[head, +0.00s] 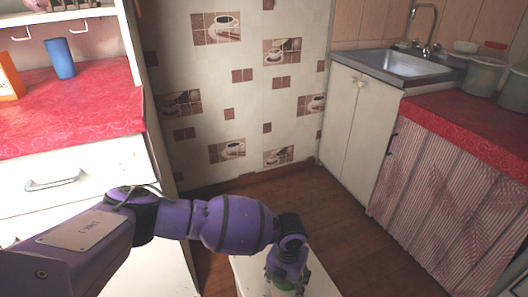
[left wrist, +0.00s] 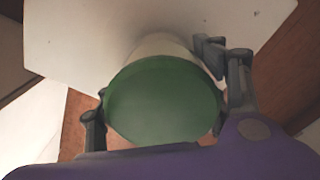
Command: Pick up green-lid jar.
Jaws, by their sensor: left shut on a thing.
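The green-lid jar (left wrist: 162,100) fills the middle of the left wrist view, its round green lid facing the camera and a pale body behind it. My left gripper (left wrist: 165,100) has one finger on each side of the jar and is shut on it. In the head view a bit of the jar's green (head: 284,284) shows at the bottom edge, under my left wrist. Most of the jar is hidden or out of frame there. I cannot tell whether its base touches the white surface below. My right gripper is not in view.
A white tabletop (head: 316,281) lies below the jar. A red-covered counter (head: 100,100) at left holds a blue cup (head: 60,58) and an orange box (head: 8,78). At right are a sink (head: 400,65) and a red counter with containers (head: 484,75). The wooden floor between is clear.

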